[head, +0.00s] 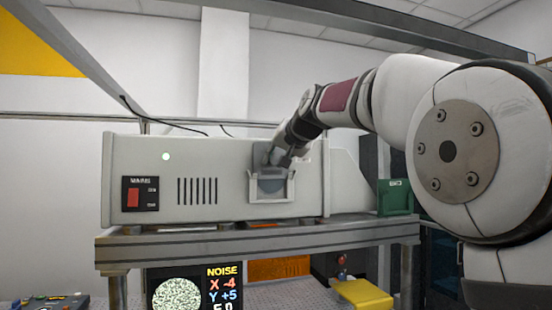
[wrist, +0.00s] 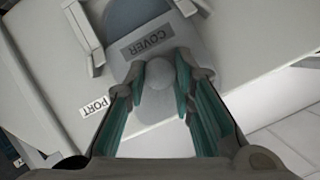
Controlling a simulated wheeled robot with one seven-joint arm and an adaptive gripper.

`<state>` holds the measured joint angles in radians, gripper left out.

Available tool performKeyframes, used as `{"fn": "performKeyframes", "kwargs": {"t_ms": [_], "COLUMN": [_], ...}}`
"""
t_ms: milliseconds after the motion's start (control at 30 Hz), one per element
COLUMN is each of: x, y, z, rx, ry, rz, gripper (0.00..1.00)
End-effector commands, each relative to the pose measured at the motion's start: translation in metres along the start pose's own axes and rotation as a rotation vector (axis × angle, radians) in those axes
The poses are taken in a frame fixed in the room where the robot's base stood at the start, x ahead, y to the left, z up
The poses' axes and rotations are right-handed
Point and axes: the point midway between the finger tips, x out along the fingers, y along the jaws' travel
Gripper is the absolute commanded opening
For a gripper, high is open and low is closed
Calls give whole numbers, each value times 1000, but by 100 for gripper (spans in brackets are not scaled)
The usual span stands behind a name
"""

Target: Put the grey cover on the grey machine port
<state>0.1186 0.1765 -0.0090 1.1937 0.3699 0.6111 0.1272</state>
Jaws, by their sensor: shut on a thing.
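My gripper (wrist: 162,82) is shut on the round knob of the grey cover (wrist: 192,45), whose label reads COVER. The cover partly overlaps a darker rounded grey port (wrist: 135,14) on the machine face, between light rails. In the head view my gripper (head: 277,158) is at the machine's front, just above the port (head: 270,186) in its pale U-shaped bracket. The cover is hard to separate from my gripper there. I cannot tell whether the cover touches the port or is seated in the rails.
The grey machine (head: 225,160) stands on a metal-edged bench (head: 250,240). It has a red switch (head: 133,197), vent slots and a lit green lamp. A green block (head: 395,198) is to the right. Below are a NOISE screen (head: 195,288) and a yellow object (head: 362,297).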

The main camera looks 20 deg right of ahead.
Motion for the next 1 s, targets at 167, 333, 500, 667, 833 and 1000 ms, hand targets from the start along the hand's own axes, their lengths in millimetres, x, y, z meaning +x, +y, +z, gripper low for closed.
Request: {"fn": "performKeyframes", "kwargs": {"t_ms": [167,333,500,667,833,1000], "x": [1,2,3,3,4,5], "y": [1,2,3,4,5,6], "z": [2,4,5,7,9,11], "rx": [0,0,0,0,0,1], "ry": [1,0,1,1,1,1], "rz": [0,0,0,0,0,0], "gripper": [0,0,0,0,0,0]}}
